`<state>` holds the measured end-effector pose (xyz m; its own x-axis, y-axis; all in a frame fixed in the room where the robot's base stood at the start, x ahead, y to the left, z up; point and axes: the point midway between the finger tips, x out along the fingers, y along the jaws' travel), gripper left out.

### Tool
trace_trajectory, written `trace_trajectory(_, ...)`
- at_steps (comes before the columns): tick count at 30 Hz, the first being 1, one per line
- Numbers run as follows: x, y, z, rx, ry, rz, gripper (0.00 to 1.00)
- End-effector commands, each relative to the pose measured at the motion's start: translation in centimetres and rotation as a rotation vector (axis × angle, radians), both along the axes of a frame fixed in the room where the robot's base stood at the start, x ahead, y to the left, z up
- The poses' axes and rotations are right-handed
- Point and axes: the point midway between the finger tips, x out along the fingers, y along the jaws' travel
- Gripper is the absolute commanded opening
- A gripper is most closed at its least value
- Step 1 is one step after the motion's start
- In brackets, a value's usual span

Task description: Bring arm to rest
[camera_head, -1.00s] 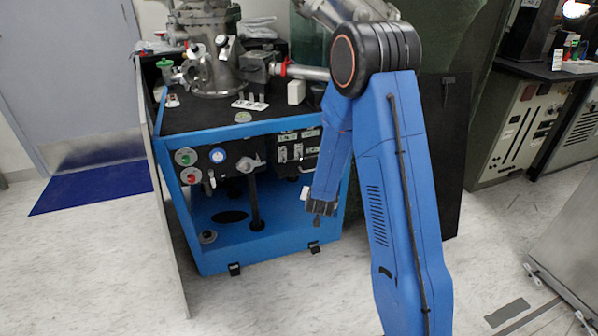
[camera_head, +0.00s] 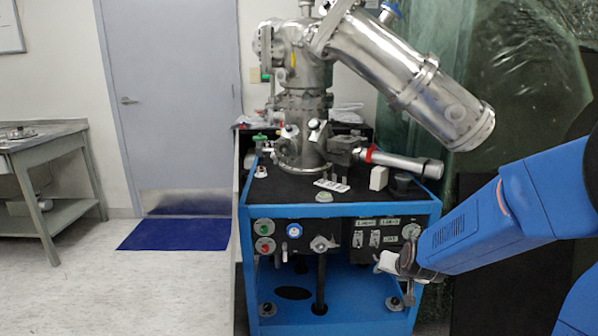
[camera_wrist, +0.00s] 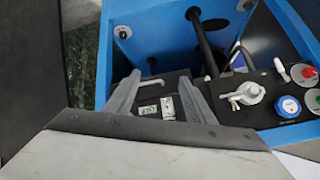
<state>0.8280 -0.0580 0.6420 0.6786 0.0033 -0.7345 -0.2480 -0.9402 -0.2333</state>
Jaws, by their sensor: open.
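My blue arm (camera_head: 470,229) reaches in from the right in the head view, pointing left and slightly down. My gripper (camera_head: 392,262) is at the front right of the blue vacuum cart (camera_head: 338,211), overlapping its switch panel in the picture. In the wrist view my gripper (camera_wrist: 160,84) shows two grey fingers spread apart. The black panel with a small green display (camera_wrist: 148,110) and a white switch shows between them. Nothing is held between the fingers. Whether the fingers touch the panel cannot be told.
A steel vacuum chamber (camera_head: 425,88) stands on the cart. A metal table (camera_head: 45,155) stands at the far left, a blue mat (camera_head: 178,233) before the door. The floor at left is clear.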

Motion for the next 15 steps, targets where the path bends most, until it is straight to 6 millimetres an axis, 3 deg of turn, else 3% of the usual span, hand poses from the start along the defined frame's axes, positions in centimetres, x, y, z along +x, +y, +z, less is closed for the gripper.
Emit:
trace_trajectory(3, -2.6, 0.5, 2.3, -0.003, 0.021, 0.042, 0.49)
trace_trajectory(15, -12.7, 1.2, 7.8, -0.045, 0.121, 0.170, 0.49)
